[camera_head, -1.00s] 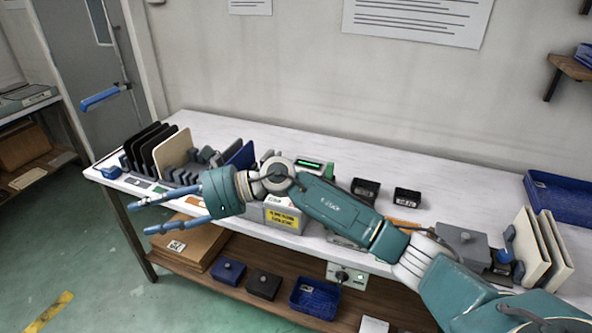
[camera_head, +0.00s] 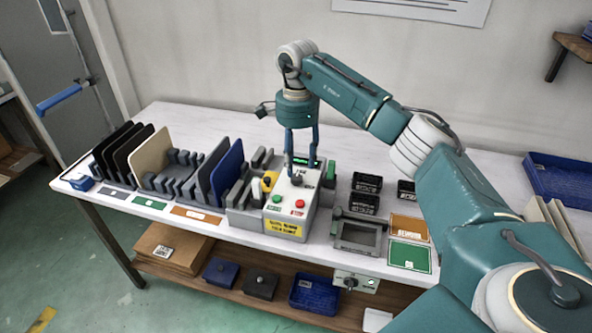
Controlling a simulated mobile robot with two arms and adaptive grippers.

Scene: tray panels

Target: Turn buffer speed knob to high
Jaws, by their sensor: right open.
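A light grey control box (camera_head: 291,211) stands on the white bench, with a green button, a red button and a yellow warning label. A small dark knob (camera_head: 296,179) sits on its top. My right gripper (camera_head: 301,166) points down over the top of this box. It is open and empty, its two fingers apart just above the knob; I cannot tell whether they touch it. Which knob is the buffer speed knob is too small to read. My left gripper is out of view.
Upright panels stand in grey slotted racks (camera_head: 176,180) left of the box. Small black bins (camera_head: 366,183) and a grey frame (camera_head: 358,236) lie to the right. A blue tray (camera_head: 560,189) is at far right.

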